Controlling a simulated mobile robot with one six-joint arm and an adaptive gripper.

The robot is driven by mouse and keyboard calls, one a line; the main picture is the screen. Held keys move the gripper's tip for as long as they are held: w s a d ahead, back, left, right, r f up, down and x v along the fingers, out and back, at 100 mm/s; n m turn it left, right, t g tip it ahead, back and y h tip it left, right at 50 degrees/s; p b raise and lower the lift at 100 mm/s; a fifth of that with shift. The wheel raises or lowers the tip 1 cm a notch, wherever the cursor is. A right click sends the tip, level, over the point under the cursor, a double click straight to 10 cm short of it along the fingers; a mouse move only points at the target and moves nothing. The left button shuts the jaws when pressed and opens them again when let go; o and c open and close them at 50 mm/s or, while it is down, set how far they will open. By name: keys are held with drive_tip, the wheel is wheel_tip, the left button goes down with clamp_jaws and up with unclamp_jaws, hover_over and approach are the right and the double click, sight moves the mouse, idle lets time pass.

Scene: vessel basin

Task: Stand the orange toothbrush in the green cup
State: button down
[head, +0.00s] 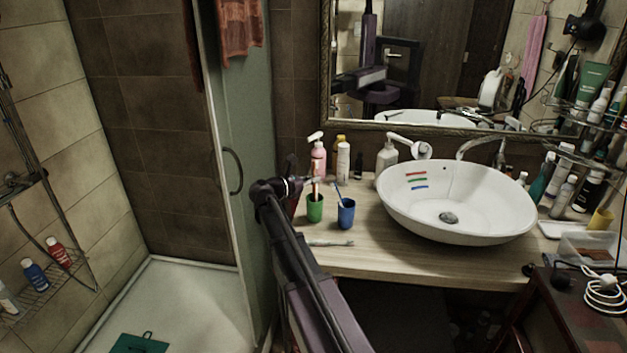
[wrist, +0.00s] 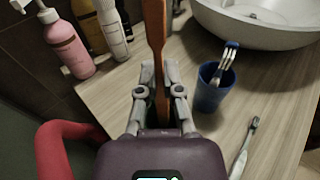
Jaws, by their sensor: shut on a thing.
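The orange toothbrush (wrist: 156,45) is between the fingers of my gripper (wrist: 163,92) in the wrist view, and the gripper is shut on it. In the head view, the toothbrush (head: 316,186) is roughly upright over the green cup (head: 314,208), beside my gripper (head: 306,181). Its lower end meets the cup's mouth in the picture; I cannot tell whether it is inside or just above. The green cup stands upright on the counter, left of the blue cup. In the wrist view my gripper hides most or all of the green cup.
A blue cup (head: 346,215) holding a brush stands close right; it also shows in the wrist view (wrist: 210,92). A pale toothbrush (head: 330,243) lies on the counter (head: 385,257) in front. Bottles, including a pink one (head: 318,160), stand behind. A white basin (head: 457,200) is at right.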

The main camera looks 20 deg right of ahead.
drive_tip(key=shift+f+b, duration=0.35)
drive_tip(key=shift+f, duration=0.15)
drive_tip(key=c, duration=0.7)
unclamp_jaws()
drive_tip(key=shift+r, duration=0.1)
